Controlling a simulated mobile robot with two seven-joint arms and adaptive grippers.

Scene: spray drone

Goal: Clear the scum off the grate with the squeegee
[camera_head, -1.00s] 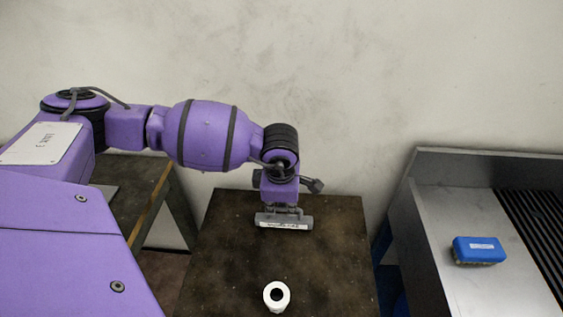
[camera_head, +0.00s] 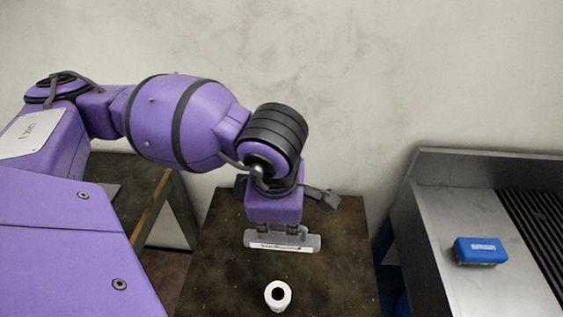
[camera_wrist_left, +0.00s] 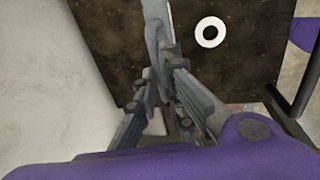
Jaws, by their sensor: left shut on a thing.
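The squeegee (camera_head: 268,246), a grey bar with a white label strip, is held level above the dark brown table. My left gripper (camera_head: 281,229) points down and is shut on it. In the left wrist view the squeegee (camera_wrist_left: 156,25) runs up between the fingers of my left gripper (camera_wrist_left: 157,72). The grate (camera_head: 538,235), with dark parallel slots, is at the right edge, set in a grey metal bench. I cannot make out scum on the part in view. My right gripper is not in view.
A white ring-shaped item (camera_head: 278,306) stands on the brown table (camera_head: 222,275), just in front of the squeegee. A blue block with a dark underside (camera_head: 480,249) sits on the metal bench (camera_head: 440,215), beside the grate. The bench has a raised rim. A gap separates table and bench.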

